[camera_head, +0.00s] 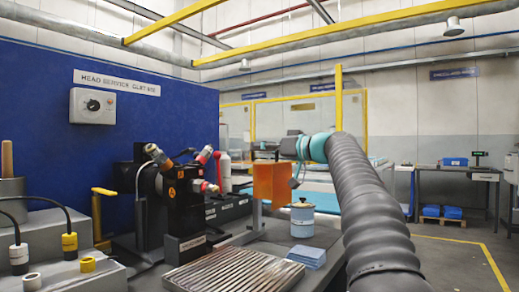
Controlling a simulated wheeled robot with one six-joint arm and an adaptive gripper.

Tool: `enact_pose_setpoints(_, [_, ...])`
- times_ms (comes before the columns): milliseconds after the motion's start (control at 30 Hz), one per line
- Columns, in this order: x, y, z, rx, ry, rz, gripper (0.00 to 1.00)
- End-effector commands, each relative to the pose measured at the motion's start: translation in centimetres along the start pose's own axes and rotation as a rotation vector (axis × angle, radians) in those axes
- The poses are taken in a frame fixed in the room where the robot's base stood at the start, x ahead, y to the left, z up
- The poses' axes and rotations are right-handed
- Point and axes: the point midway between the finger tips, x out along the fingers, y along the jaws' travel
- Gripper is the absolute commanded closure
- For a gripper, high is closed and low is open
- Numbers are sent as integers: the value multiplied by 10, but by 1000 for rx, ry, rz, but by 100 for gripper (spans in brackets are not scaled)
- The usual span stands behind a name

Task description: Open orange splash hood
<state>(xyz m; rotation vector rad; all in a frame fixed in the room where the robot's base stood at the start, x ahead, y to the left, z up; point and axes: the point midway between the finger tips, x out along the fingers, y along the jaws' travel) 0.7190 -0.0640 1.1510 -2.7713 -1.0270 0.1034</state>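The orange splash hood (270,184) stands upright on the bench, to the right of a black machine head (180,190) with red-ended fittings. My arm, in a dark ribbed sleeve, reaches in from the lower right to a teal joint. My gripper (296,183) is small and grey below that joint, close to the right edge of the hood. I cannot tell whether it touches the hood. Its fingers are too small and partly hidden to read.
A pale blue lidded can (302,219) and a folded blue cloth (307,257) sit right of a slatted metal tray (234,272). A yellow lever (104,192) and capped cables stand at left. A blue wall panel (150,130) rises behind. Open floor lies at right.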

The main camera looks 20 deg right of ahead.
Motion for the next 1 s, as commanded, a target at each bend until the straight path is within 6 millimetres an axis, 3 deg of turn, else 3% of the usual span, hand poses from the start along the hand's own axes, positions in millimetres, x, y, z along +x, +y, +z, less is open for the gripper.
enact_pose_setpoints(300, [-62,0,-1,-1,1,5,65])
enact_pose_setpoints(500, [-94,0,-1,-1,2,4,65])
enact_pose_setpoints(700, [-108,0,0,0,2,1,65])
enact_pose_setpoints(1000, [-109,-1,0,0,1,0,65])
